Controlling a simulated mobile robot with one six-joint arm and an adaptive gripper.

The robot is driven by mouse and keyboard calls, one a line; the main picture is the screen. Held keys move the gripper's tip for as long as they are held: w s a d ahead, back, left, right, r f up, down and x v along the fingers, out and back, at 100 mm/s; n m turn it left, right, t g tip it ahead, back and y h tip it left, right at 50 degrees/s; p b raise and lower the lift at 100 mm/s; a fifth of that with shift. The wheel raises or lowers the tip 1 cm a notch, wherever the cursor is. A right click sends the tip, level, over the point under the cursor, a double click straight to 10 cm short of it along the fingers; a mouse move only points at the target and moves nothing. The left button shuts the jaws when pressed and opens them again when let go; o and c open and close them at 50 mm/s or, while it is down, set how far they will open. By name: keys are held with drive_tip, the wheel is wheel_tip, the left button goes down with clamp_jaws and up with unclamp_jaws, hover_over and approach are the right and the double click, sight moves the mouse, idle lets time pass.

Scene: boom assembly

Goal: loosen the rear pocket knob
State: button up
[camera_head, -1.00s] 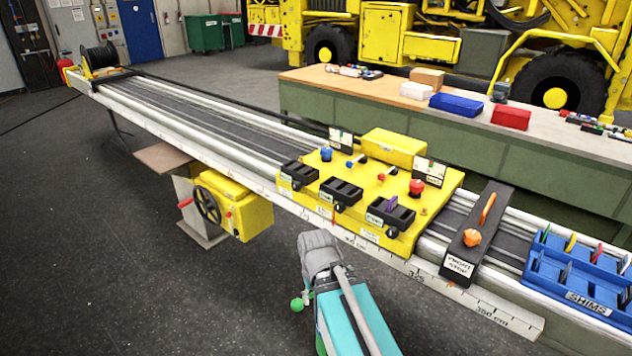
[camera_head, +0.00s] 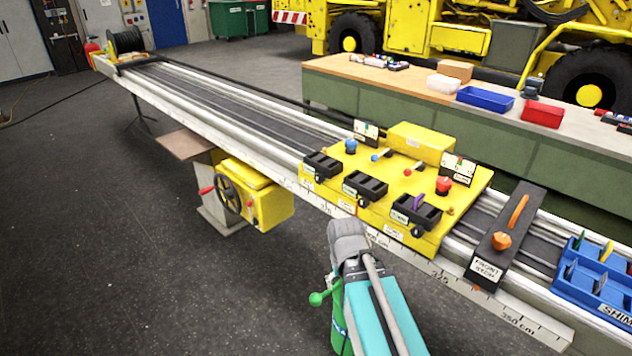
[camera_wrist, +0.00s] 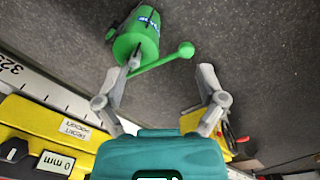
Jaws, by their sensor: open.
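The yellow carriage (camera_head: 450,240) sits on the long rail and carries three black pocket blocks in a row, each with a small dark knob on its near side. The leftmost block (camera_head: 322,165) is farthest from the front stop, and its knob (camera_head: 319,179) looks like the rear pocket knob; its label is too small to read. My gripper (camera_wrist: 170,70) is open and empty in the wrist view, pointing at the floor beside the rail. A "front pocket" label (camera_wrist: 75,130) shows at its left. The rear knob is not visible in the wrist view.
A black front stop (camera_head: 505,235) with an orange knob and a blue shims tray (camera_head: 600,275) lie right of the carriage. A yellow handwheel box (camera_head: 262,205) hangs below the rail.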

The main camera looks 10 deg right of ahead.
drive_tip(key=w+d+f+h+b, duration=0.1)
drive_tip(key=w+d+f, duration=0.1)
drive_tip(key=w+d, duration=0.1)
drive_tip(key=m+t+h+b, duration=1)
drive_tip(key=t+h+b, duration=0.1)
drive_tip(key=h+b, duration=0.25)
approach(317, 180)
drive_tip(key=v, duration=0.3)
drive_tip(key=shift+r+b, duration=0.3)
drive_tip(key=shift+r, duration=0.05)
drive_tip(key=shift+d, duration=0.15)
drive_tip(key=x, duration=1.3)
drive_tip(key=shift+w+d+f, duration=0.2)
drive_tip(key=shift+d+f, duration=0.1)
drive_tip(key=shift+d, duration=0.05)
